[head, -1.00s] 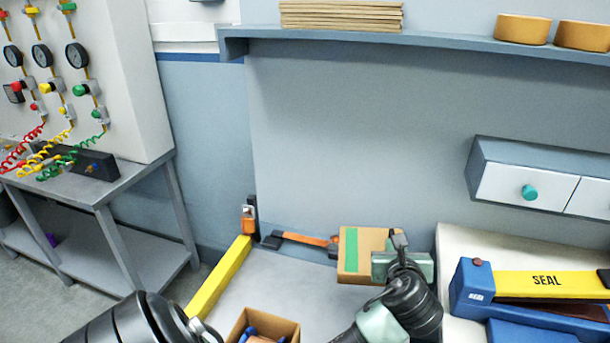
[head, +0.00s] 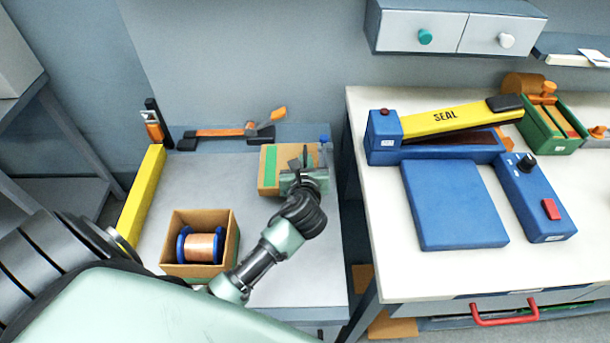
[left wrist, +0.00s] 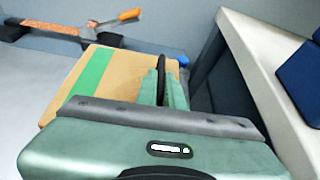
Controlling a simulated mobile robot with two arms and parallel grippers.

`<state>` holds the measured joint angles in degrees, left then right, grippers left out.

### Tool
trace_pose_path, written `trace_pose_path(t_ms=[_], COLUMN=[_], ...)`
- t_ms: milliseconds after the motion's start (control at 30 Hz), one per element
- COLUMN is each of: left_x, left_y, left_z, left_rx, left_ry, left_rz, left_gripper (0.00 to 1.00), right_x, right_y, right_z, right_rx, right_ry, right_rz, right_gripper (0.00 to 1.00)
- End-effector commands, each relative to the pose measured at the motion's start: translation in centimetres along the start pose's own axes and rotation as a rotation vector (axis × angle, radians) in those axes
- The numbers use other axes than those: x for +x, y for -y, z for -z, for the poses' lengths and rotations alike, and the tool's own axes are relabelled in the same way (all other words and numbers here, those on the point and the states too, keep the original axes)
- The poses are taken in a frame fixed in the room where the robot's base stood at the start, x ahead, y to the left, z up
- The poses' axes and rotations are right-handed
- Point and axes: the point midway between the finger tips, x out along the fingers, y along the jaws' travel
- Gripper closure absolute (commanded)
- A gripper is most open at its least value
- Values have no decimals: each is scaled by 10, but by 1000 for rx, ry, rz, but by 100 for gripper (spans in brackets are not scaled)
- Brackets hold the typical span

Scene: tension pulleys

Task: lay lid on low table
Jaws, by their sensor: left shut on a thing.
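The lid is a flat brown cardboard piece (head: 270,178) with a green stripe, at the back right of the grey low table (head: 290,268). My left gripper (head: 304,162) is shut on the lid's right part. The left wrist view also shows the lid (left wrist: 118,80), with the gripper fingers (left wrist: 162,85) at its right side. I cannot tell whether the lid rests on the table or is just above it. The gripper hides part of the lid. My right gripper is not in view.
An open cardboard box (head: 228,255) holds a copper wire spool (head: 203,247) left of my forearm. A yellow bar (head: 141,195) edges the table's left side. An orange-handled tool (head: 225,132) lies behind. A white bench (head: 385,265) with a blue sealer (head: 455,205) stands right.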

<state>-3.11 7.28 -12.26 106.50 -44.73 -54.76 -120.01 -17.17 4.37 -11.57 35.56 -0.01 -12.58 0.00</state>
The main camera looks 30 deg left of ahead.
Motion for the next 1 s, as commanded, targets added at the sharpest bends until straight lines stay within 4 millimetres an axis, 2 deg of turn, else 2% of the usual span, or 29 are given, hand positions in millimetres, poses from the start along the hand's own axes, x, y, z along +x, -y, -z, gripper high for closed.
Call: trace_pose_path(t_ms=[167,400,700,733,800,1000], left_x=[5,18,18,18,18,18], left_y=[-1,-4,-3,-3,-3,-3], left_z=[12,44,45,45,45,45], left_rx=[0,1,0,0,0,0], left_ry=[-2,-2,-1,-1,-1,-1], left_rz=[0,-1,0,0,0,0], left_gripper=[100,100,100,83,70,70], right_x=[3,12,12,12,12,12], right_y=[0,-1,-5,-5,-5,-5], right_z=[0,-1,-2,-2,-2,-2], right_rx=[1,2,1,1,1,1], right_ry=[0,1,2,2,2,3], right_rz=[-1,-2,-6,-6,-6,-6], right_gripper=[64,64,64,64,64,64])
